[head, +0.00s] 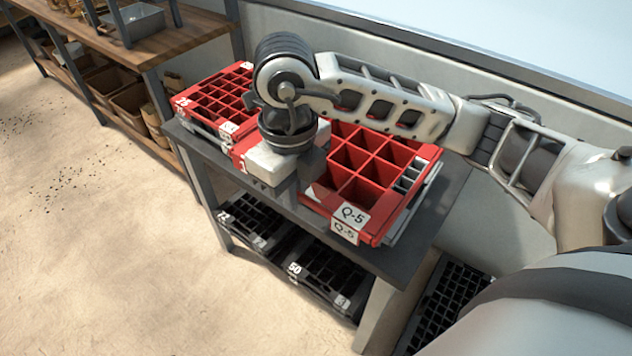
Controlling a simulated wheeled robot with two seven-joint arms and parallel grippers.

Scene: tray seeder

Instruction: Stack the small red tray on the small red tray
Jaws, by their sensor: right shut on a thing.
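A small red tray (372,162) with large square cells and a Q-5 label is at the right of the dark table. A second Q-5 label shows just below, on another red tray (338,237) directly under it. The two are closely lined up; I cannot tell whether they fully touch. My right gripper (306,178) points down at the left side of the upper tray and is shut on it. The gripper and arm hide its left and back parts. My left gripper is not in view.
A red tray (217,98) with smaller cells tops a stack at the table's left. Part of a red tray (240,151) shows left of my gripper. Black trays (325,277) lie on the shelf below. A wooden bench (150,45) stands at upper left; a wall is behind.

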